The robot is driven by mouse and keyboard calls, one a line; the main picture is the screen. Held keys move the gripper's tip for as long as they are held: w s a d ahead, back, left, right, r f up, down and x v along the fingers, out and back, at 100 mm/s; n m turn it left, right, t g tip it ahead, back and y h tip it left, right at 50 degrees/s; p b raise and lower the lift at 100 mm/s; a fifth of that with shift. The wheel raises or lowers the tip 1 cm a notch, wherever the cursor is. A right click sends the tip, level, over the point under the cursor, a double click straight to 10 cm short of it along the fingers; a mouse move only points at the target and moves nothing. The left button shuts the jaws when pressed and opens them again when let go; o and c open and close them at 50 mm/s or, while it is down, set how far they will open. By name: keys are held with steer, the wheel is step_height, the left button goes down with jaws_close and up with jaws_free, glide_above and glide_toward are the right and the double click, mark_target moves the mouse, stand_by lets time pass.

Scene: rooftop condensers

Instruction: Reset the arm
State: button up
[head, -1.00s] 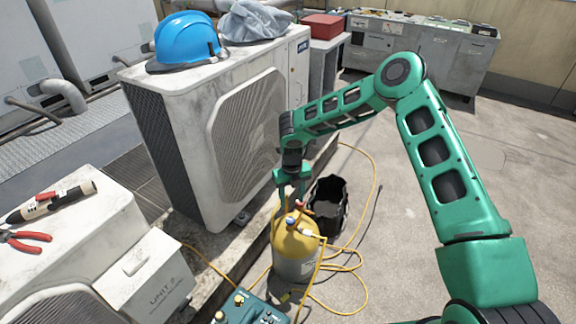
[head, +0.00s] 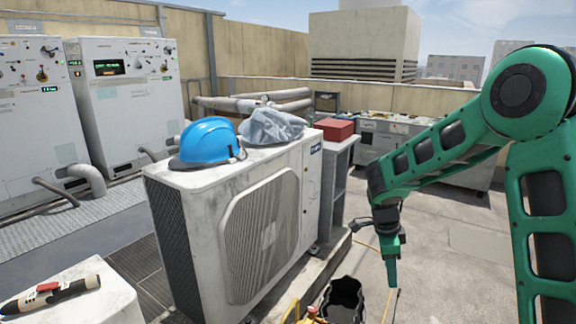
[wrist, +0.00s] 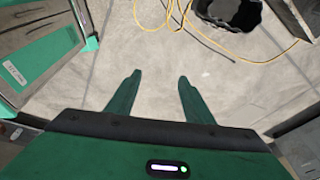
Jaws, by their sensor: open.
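My gripper (head: 392,276) hangs pointing down to the right of the condenser unit, above the concrete floor in the head view. In the wrist view my gripper (wrist: 158,80) has its two fingers spread apart, with only bare floor between them. It holds nothing. My green arm comes in from the right side of the head view.
A white condenser unit (head: 265,235) carries a blue hard hat (head: 207,142) and a grey cloth (head: 272,127). A black bucket (head: 345,298) stands near my gripper, and it shows in the wrist view (wrist: 228,12) beside a yellow hose (wrist: 165,24). A red box (head: 334,129) sits behind.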

steer(key=s+d+r+n, duration=0.3)
steer(key=s+d+r, duration=0.3)
steer(key=s, duration=0.2)
steer(key=s+d+r+n, duration=0.3)
steer(key=s+d+r, duration=0.2)
steer(key=s, duration=0.3)
steer(key=s+r+n+y, duration=0.2)
steer(key=s+n, duration=0.5)
steer(key=s, duration=1.3)
steer(key=shift+d+n+y, duration=0.2)
steer(key=shift+n+y, duration=0.2)
steer(key=shift+y, duration=0.1)
steer(key=shift+r, duration=0.1)
steer(key=shift+w+f, duration=0.25)
steer(key=shift+w, duration=0.35)
